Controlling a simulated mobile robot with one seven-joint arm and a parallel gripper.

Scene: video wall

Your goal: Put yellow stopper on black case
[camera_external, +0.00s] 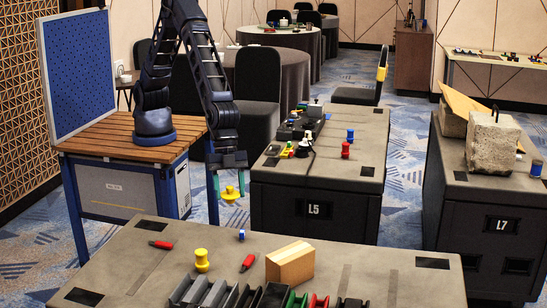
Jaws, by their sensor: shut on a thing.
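My gripper (229,186) hangs at the end of my arm, fingers down, shut on a yellow stopper (231,191). The stopper is held up in the air, left of the black case (315,208) marked L5 and behind the front case. A second yellow object (202,261), similar in colour, stands upright on the front case's grey top (330,262). A third black case (500,225), marked L7, stands at the right. Which case the task means cannot be told from this view.
The L5 top holds a dark device (298,127), a red piece (345,150) and blue pieces. A concrete block (493,145) sits on L7. Bare areas show on the L5 top's right side.

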